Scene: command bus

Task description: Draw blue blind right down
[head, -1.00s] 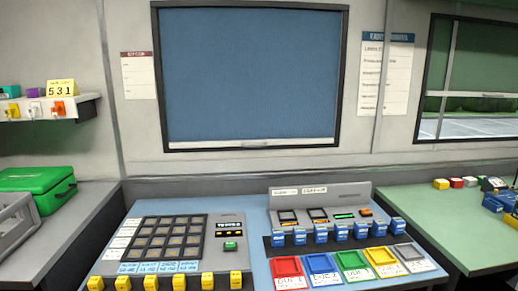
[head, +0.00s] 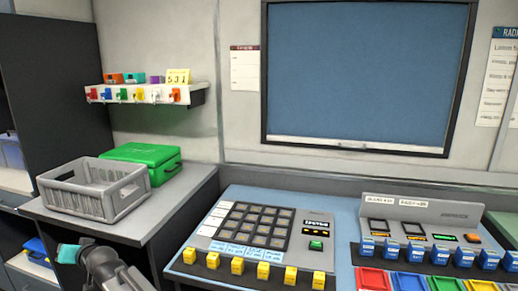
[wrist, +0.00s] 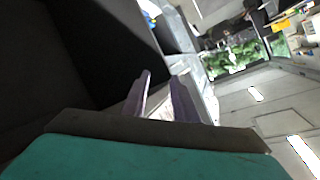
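The blue blind (head: 365,75) fills its dark window frame in the head view. Its pale bottom bar (head: 356,145) lies along the lower edge of the frame, and no glass shows below it. My gripper (wrist: 160,82) shows in the wrist view with its two pale fingers apart and nothing between them. In the head view my arm, with its teal end part, is low at the left, well away from the blind. The fingers cannot be made out there.
A grey crate (head: 97,190) and a green case (head: 145,163) stand on the left counter. A shelf (head: 195,98) with coloured items is above. A blue desk (head: 340,217) with a keypad console (head: 255,235) and several coloured trays is below the blind.

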